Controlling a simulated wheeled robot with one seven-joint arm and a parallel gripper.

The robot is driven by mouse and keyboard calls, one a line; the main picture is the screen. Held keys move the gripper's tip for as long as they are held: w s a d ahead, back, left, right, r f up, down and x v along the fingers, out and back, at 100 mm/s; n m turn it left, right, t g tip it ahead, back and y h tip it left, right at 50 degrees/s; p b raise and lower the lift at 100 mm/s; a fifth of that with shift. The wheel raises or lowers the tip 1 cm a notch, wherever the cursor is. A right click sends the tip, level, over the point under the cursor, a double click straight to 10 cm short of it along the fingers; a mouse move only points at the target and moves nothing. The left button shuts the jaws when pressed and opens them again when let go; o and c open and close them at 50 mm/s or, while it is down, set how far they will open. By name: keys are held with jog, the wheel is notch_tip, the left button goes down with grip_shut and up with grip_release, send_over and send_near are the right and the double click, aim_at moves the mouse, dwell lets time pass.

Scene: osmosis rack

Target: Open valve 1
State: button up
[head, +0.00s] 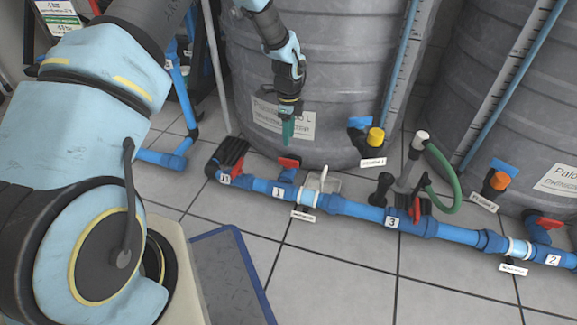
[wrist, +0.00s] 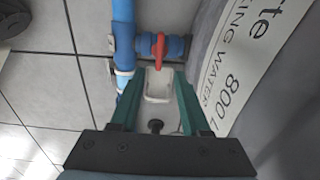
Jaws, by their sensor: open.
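Valve 1 has a red handle (head: 288,162) on a short blue branch beside the "1" label (head: 278,192), at the foot of the left grey tank. In the wrist view the red handle (wrist: 159,50) crosses a blue valve body (wrist: 174,47), just beyond the fingertips. My gripper (head: 288,134) points down above the handle, in front of the tank. In the wrist view my gripper (wrist: 158,73) has its green fingers apart with the handle ahead of the gap. No contact with the handle shows.
A blue pipe (head: 350,207) runs along the tiled floor with other red-handled valves. A white bracket (head: 322,182) stands right of valve 1; the left tank (head: 330,60) rises close behind. A black-and-red valve (head: 228,155) sits left.

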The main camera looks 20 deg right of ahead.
aim_at(289, 159)
notch_tip(289, 159, down, 10)
jog(key=b, duration=0.4)
jog(key=shift+f+b, duration=0.25)
jog(key=shift+b, duration=0.15)
jog(key=shift+c, duration=0.3)
grip_shut()
